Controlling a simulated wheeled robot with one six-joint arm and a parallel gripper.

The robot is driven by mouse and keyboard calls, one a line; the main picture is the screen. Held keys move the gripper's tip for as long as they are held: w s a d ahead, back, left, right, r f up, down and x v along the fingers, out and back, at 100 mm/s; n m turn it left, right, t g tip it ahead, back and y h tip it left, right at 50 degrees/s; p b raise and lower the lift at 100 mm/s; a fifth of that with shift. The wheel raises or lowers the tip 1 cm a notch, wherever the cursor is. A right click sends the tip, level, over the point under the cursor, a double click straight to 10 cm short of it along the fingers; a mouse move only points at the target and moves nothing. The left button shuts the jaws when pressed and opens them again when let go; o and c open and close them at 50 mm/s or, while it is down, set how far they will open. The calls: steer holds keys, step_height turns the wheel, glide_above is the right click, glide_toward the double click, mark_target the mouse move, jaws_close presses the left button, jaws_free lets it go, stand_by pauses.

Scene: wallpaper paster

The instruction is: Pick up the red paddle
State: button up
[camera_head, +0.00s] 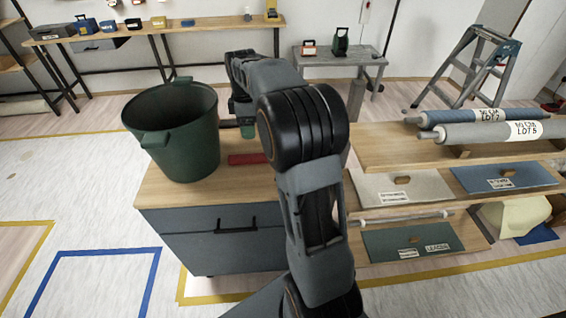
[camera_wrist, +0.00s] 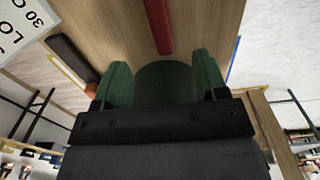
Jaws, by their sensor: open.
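The red paddle (camera_head: 248,159) lies flat on the wooden top of the grey cabinet, to the right of the dark green bucket; part of it may be hidden behind my arm. In the wrist view the red paddle (camera_wrist: 158,25) is a narrow red strip on the wood, ahead of the fingers and roughly in line with the gap between them. My gripper (camera_wrist: 162,70) is open, with green fingers on either side. A dark green rounded shape shows between them; I cannot tell what it is. In the head view my gripper (camera_head: 247,131) is mostly hidden behind my arm, beyond the paddle.
The tall green bucket (camera_head: 176,130) stands on the cabinet (camera_head: 213,226) close to the left of the paddle. A wooden shelf unit (camera_head: 385,158) with rolls and sheets stands to the right. A stepladder (camera_head: 470,68) and benches stand behind. Floor at left is clear.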

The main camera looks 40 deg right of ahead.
steer(key=b, duration=0.1)
glide_above(252, 156)
step_height(252, 156, down, 7)
steer(key=shift+s+d+f, duration=0.1)
steer(key=shift+d+f, duration=0.05)
steer(key=shift+f+b, duration=0.5)
steer(key=shift+f, duration=2.7)
steer(key=c, duration=1)
